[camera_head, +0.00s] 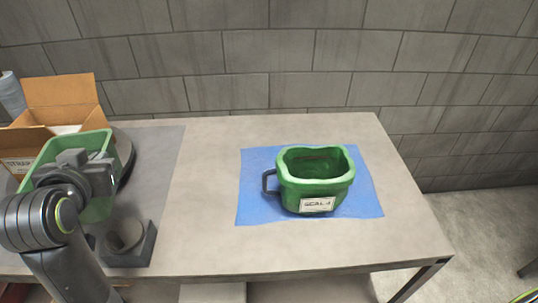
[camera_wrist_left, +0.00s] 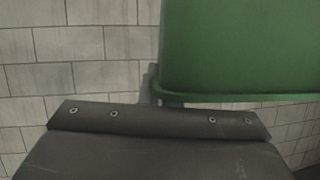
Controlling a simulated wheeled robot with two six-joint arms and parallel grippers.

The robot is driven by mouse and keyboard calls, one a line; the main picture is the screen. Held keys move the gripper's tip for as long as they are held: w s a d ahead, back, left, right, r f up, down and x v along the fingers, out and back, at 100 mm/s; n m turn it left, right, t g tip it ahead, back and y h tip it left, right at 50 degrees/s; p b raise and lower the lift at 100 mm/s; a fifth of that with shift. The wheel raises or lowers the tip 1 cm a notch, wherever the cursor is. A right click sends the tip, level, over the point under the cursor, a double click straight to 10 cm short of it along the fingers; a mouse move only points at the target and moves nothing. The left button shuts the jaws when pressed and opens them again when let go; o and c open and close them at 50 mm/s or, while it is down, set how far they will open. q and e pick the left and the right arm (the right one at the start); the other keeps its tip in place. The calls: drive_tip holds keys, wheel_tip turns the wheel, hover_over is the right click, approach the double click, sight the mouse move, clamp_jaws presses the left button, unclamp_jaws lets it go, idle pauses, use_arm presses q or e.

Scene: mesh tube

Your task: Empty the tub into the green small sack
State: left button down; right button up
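A green tub (camera_head: 48,158) is at the left end of the table, partly hidden behind my left gripper (camera_head: 88,160). The gripper overlaps the tub's near side. In the left wrist view a large green wall of the tub (camera_wrist_left: 240,50) fills the upper right, very close. The gripper's fingertips are not clear, so I cannot tell whether they are shut on the tub. The tub's inside is mostly hidden. The green small sack (camera_head: 315,185), wavy-rimmed and open-topped, stands upright with a white label in front and a grey handle at its left. My right gripper is out of view.
The sack stands on a blue mat (camera_head: 255,205) on the grey table (camera_head: 205,215). A cardboard box (camera_head: 62,95) with open flaps is behind the tub. A dark holder with a round grey piece (camera_head: 128,240) is at the front left. The table between holder and mat is clear.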

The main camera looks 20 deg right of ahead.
use_arm(q)
drive_tip(key=w+d+m+g+h+p, duration=0.3)
drive_tip(key=d+m+h+p, duration=0.3)
drive_tip(key=d, duration=0.7)
drive_tip(key=w+d+m+g+h+p, duration=0.3)
drive_tip(key=d+m+g+h+p, duration=0.3)
drive_tip(key=d+p, duration=0.4)
drive_tip(key=d+m+h, duration=0.1)
drive_tip(key=d+m, duration=0.1)
drive_tip(key=d, duration=0.2)
drive_tip(key=shift+d+p, duration=0.15)
drive_tip(key=shift+p, duration=0.25)
